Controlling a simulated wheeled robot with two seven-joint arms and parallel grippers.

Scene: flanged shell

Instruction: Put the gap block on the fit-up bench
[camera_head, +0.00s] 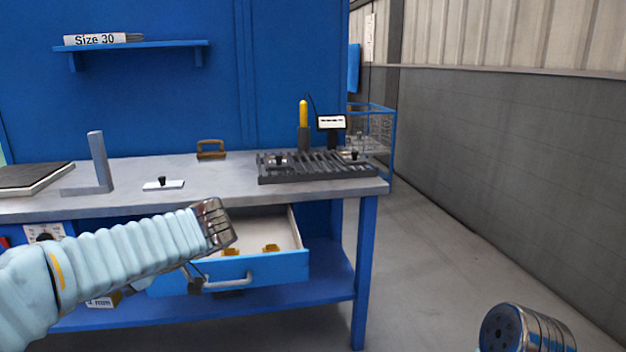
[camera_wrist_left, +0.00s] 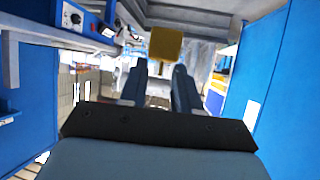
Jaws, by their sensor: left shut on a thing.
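My left gripper (camera_wrist_left: 160,75) is shut on an ochre gap block (camera_wrist_left: 166,44), which stands out past the fingertips in the left wrist view. In the head view my left arm reaches in front of the bench and an open blue drawer (camera_head: 255,266); the left gripper and its block cannot be made out there. Two small ochre blocks (camera_head: 231,252) (camera_head: 271,248) lie in the drawer. The bench (camera_head: 225,177) has a grey top and blue legs. My right gripper is out of view; only a metal part of that arm shows at the lower right.
On the bench stand a grey angle bracket (camera_head: 98,165), a small plate with a black knob (camera_head: 163,184), a brown-handled item (camera_head: 210,149) and a dark slotted rack (camera_head: 315,167). Bare bench top lies between the small plate and rack. Open floor is at right.

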